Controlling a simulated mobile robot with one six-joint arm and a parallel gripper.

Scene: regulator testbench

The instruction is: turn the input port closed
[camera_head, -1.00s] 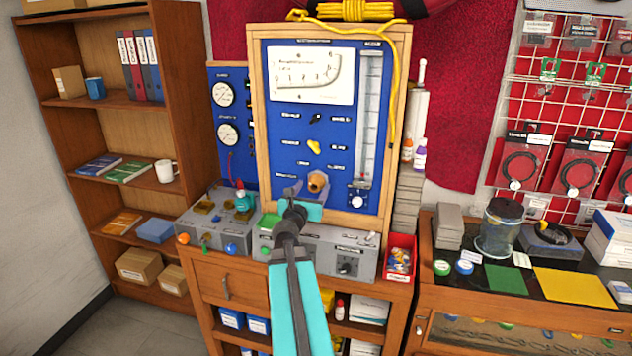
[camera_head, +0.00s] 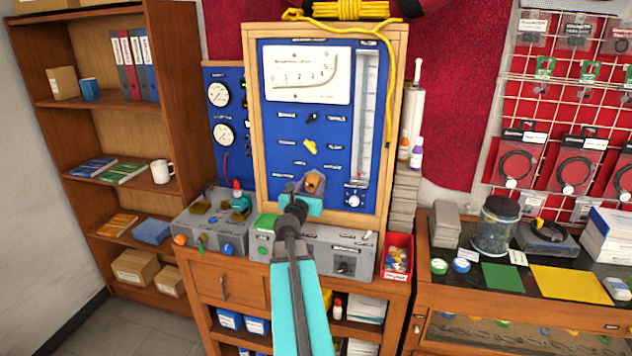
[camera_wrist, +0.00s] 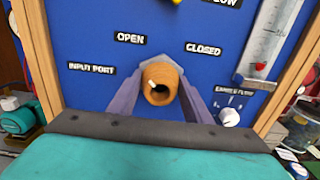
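The input port knob (camera_wrist: 163,86) is a round orange-brown cylinder with a small white mark, on the blue panel (camera_wrist: 85,35). In the wrist view it lies below the OPEN and CLOSED labels, right of the INPUT PORT label. My gripper (camera_wrist: 162,92) faces the panel, with one grey finger on each side of the knob. The fingers look spread, and I cannot tell whether either touches it. In the head view my gripper (camera_head: 313,188) is at the knob (camera_head: 314,182), whose lower part is hidden behind it.
A yellow knob (camera_head: 309,147) sits above on the panel, and a flow tube (camera_head: 365,120) stands at right. Below are the grey control box (camera_head: 345,250) and a red bin (camera_head: 397,257). A yellow rope (camera_head: 391,90) hangs at the panel's right edge.

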